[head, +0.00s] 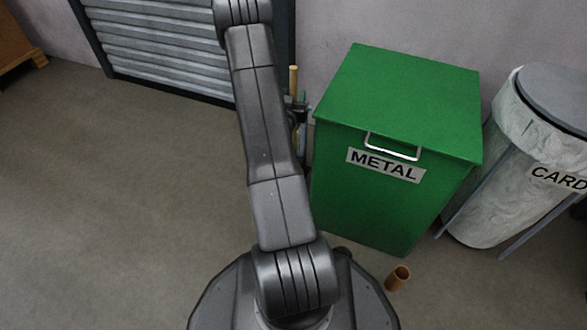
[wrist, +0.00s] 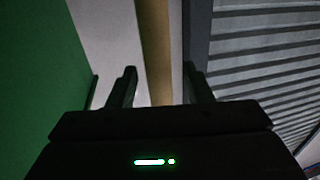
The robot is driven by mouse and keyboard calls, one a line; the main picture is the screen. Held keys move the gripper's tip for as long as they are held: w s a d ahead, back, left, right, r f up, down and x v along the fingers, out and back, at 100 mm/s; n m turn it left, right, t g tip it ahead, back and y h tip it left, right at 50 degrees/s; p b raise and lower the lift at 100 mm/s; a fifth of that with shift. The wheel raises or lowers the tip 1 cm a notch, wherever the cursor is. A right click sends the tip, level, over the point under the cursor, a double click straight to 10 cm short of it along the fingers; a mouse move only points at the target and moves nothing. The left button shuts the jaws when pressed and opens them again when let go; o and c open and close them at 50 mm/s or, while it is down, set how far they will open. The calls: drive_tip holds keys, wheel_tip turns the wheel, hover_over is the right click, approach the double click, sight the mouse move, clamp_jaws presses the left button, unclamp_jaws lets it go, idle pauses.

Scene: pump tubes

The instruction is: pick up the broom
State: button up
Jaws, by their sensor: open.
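The broom's light wooden handle (head: 293,79) shows as a short upright piece in the head view, between my arm and the green bin. Its lower part and head are hidden or too unclear to make out. In the wrist view the handle (wrist: 155,50) runs nearly upright between the two fingers of my gripper (wrist: 160,84). The fingers are apart, with a gap visible on each side of the handle. I cannot tell how deep the handle sits between them. In the head view my arm hides most of this spot.
A green METAL bin (head: 395,105) stands close right of the handle; its green side (wrist: 40,70) fills the wrist view's left. A grey slatted shutter (head: 170,45) is behind. A CARD bin (head: 480,190) stands at right, a brown tube (head: 398,278) lies in front. Left floor is clear.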

drive_tip(key=shift+w, duration=0.3)
drive_tip(key=c, duration=0.9)
drive_tip(key=shift+r, duration=0.1)
clamp_jaws()
drive_tip(key=shift+r, duration=0.1)
